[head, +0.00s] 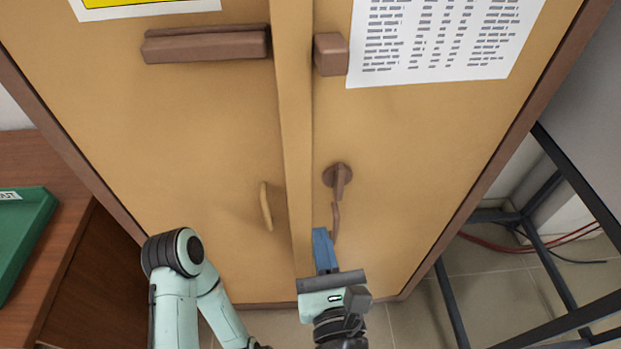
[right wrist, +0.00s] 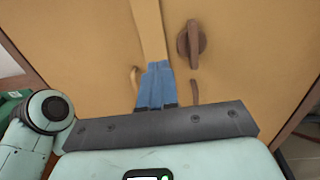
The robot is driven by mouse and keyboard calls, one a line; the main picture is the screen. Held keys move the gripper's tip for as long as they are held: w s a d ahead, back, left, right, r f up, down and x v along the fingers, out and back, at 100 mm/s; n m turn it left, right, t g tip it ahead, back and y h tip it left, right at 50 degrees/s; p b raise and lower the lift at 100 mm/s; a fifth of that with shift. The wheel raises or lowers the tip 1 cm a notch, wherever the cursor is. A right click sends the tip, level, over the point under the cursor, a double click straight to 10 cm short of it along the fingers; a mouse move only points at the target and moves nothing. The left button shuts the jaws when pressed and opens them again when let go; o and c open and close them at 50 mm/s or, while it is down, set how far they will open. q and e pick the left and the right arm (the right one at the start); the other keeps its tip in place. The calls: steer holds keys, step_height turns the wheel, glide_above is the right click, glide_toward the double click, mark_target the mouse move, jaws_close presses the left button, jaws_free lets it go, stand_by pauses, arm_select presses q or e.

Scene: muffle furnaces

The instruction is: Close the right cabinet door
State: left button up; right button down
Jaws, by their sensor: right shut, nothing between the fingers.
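The right cabinet door (head: 410,150) is tan with a brown outer frame. It carries a brown turn knob (head: 338,178) and a thin curved handle (head: 335,222). It stands beside a pale vertical centre strip (head: 297,150); I cannot tell whether it is fully flush. My right gripper (head: 322,234) is shut and empty, its blue fingers pointing at the cabinet just left of the right handle. In the right wrist view the fingers (right wrist: 156,70) overlap the lower strip, below and left of the knob (right wrist: 191,42). Contact is unclear. My left gripper is out of view.
The left cabinet door (head: 180,140) has a curved handle (head: 265,206) and a brown block (head: 205,45). A green tray (head: 22,235) lies on a brown desk (head: 50,160) at left. A dark metal frame (head: 560,170) and cables (head: 530,245) are at right.

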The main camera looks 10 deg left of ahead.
mark_target(307, 171)
steer(key=p+x, duration=0.4)
steer(key=x, duration=0.8)
steer(key=shift+d, duration=0.1)
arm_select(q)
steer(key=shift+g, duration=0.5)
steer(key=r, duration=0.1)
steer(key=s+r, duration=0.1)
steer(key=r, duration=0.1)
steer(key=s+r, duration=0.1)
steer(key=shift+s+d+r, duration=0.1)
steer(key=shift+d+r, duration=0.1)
arm_select(e)
steer(key=shift+w, duration=0.1)
steer(key=shift+m+t+h, duration=0.4)
steer(key=shift+m+h, duration=0.3)
steer(key=shift+h, duration=0.2)
steer(key=x, duration=0.2)
steer(key=b+x, duration=0.1)
steer(key=x, duration=0.1)
steer(key=shift+w+a+b, duration=0.25)
steer(key=shift+a+b, duration=0.05)
steer(key=shift+a, duration=0.15)
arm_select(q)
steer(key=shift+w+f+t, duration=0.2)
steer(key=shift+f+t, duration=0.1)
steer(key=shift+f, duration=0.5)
arm_select(e)
steer(key=shift+d+r+h, duration=0.1)
steer(key=shift+r+h, duration=0.1)
steer(key=shift+h, duration=0.1)
